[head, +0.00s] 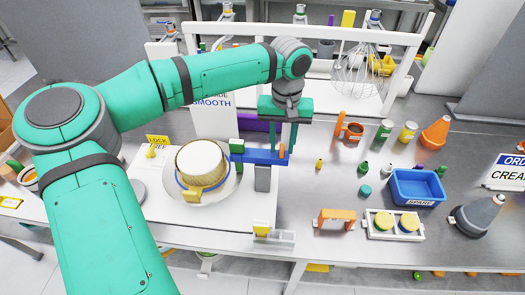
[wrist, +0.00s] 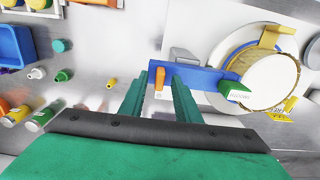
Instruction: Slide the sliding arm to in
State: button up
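The sliding arm is a blue bar (head: 262,157) that also shows in the wrist view (wrist: 205,80). It has an upright orange handle (head: 281,152) at its right end in the head view and a green block (head: 237,147) at its other end, beside the cake. The handle also shows in the wrist view (wrist: 159,80). The round cake (head: 202,163) stands on a pale turntable (head: 223,192). My gripper (head: 285,146) points down over the handle end. Its fingers are apart, with the handle between their tips (wrist: 161,76) and gaps visible beside it. Actual finger contact cannot be made out.
A grey post (head: 262,178) stands under the bar. A sign reading SMOOTH (head: 213,118) stands behind the cake. A blue bin (head: 417,187), small bottles and an orange cone (head: 436,133) are to the right. A white rack with a whisk (head: 358,75) is behind.

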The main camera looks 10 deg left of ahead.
aim_at(268, 153)
grip_shut()
jog(key=shift+a, duration=2)
jog(key=shift+o, duration=1.1)
grip_release()
